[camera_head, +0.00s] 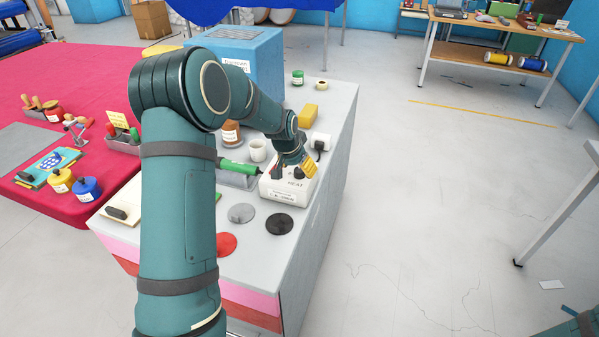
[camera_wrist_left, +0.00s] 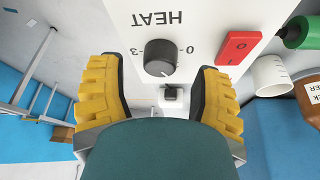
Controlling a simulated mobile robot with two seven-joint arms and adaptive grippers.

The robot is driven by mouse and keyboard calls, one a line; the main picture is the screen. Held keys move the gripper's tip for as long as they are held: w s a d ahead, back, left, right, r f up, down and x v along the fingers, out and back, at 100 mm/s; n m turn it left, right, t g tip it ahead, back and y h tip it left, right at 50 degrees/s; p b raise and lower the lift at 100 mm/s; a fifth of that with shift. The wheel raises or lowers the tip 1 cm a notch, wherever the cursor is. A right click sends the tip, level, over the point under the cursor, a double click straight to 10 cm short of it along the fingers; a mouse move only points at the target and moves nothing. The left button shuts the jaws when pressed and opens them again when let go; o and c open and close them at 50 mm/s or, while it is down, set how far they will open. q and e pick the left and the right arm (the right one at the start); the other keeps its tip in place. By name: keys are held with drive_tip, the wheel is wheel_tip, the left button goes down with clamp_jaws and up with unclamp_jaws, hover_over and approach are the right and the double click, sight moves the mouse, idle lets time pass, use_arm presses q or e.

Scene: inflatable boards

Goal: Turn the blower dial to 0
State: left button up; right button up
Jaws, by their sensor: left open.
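The blower control is a white box (camera_head: 275,191) marked HEAT near the grey bench's right side, also in the left wrist view (camera_wrist_left: 205,14). Its round black dial (camera_wrist_left: 160,56) has marks 0 and 3 on either side, upside down in the wrist view; I cannot surely tell where it points. A red switch (camera_wrist_left: 238,47) is beside the dial. My left gripper (camera_wrist_left: 160,66) is open, its yellow-padded fingers on either side of the dial with gaps showing. In the head view the left gripper (camera_head: 293,171) is over the box, partly hiding it.
Several flat discs, one black (camera_head: 279,224), lie in front.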

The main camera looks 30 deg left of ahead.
use_arm(q)
drive_tip(key=shift+x, duration=1.1)
clamp_jaws()
